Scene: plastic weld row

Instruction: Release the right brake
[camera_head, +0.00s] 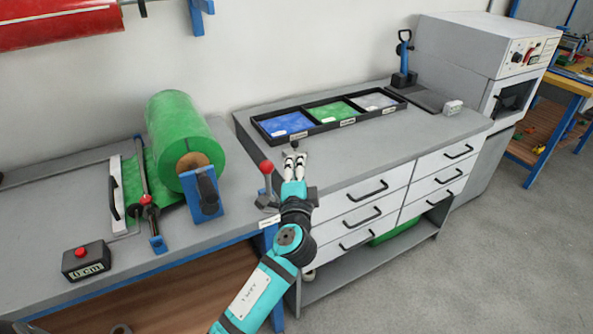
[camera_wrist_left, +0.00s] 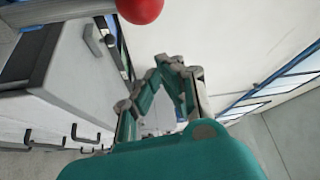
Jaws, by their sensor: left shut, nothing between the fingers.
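A lever with a red ball (camera_head: 266,167) stands on a grey base at the right end of the left bench. The red ball (camera_wrist_left: 140,8) also shows at the top edge of the left wrist view. I cannot tell from the pictures whether this lever is the right brake or how it is set. My left gripper (camera_head: 294,157) is shut and empty, just right of the red ball and apart from it. Its fingers (camera_wrist_left: 170,66) point away in the left wrist view, with nothing between them. A small black knob (camera_head: 294,144) shows just beyond the fingertips. My right gripper is not in view.
A green roll (camera_head: 183,138) on a blue bracket stands on the left bench. A button box (camera_head: 86,261) sits near its front. A black tray (camera_head: 313,127) with blue, green and grey compartments lies on the drawer cabinet (camera_head: 366,205). A grey machine (camera_head: 480,55) stands behind right.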

